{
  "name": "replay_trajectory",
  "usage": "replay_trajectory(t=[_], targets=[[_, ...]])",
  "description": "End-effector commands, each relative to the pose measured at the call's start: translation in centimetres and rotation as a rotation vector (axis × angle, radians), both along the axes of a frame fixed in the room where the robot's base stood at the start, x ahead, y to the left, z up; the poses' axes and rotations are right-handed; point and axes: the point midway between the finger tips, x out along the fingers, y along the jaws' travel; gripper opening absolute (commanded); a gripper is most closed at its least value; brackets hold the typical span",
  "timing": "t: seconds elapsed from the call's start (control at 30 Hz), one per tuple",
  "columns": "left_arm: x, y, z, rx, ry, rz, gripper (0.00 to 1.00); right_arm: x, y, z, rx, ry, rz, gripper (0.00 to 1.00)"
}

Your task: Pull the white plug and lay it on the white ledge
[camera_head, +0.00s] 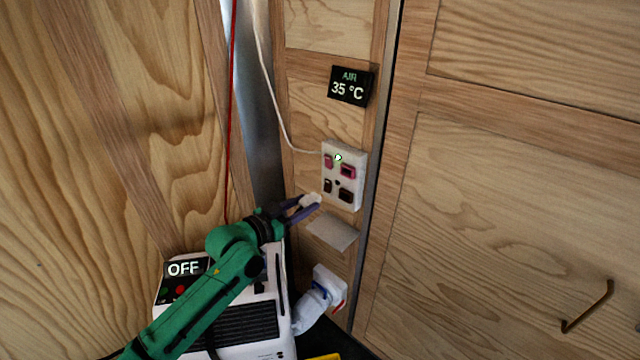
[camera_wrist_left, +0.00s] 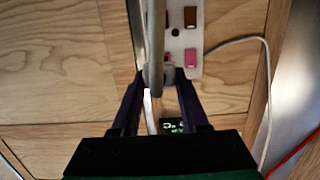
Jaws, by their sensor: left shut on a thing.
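My left gripper (camera_head: 304,207) is shut on a white plug (camera_head: 311,199), just left of and below the white socket panel (camera_head: 357,184). In the left wrist view the pale plug (camera_wrist_left: 155,76) sits between the fingertips of my left gripper (camera_wrist_left: 158,82), and a thick grey cord or stem runs upward from it. The panel also shows there (camera_wrist_left: 191,42), partly hidden behind the plug. The plug looks apart from the panel, but the exact gap is hard to tell. The white ledge (camera_head: 333,232) is bare, below the panel and right of my gripper. My right gripper is not in view.
A white machine (camera_head: 262,288) with an OFF display stands below my left arm. A pale hose (camera_head: 309,308) runs to a white wall fitting (camera_head: 329,281). A thin white cable (camera_head: 278,110) reaches the panel's upper left. A 35 °C display (camera_head: 350,86) hangs above.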

Motion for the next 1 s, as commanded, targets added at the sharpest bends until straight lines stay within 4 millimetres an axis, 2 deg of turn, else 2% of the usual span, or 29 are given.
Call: replay_trajectory(t=[0.07, 0.47, 1.0], targets=[[-0.6, 0.4, 0.6, -0.001, 0.001, -0.001, 0.00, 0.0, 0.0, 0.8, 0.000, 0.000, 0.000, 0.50], [-1.0, 0.8, 0.3, -0.002, 0.000, -0.001, 0.00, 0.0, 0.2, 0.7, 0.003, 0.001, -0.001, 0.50], [-3.8, 3.1, 0.0, -0.001, 0.001, -0.001, 0.00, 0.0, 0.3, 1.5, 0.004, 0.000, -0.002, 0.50]])
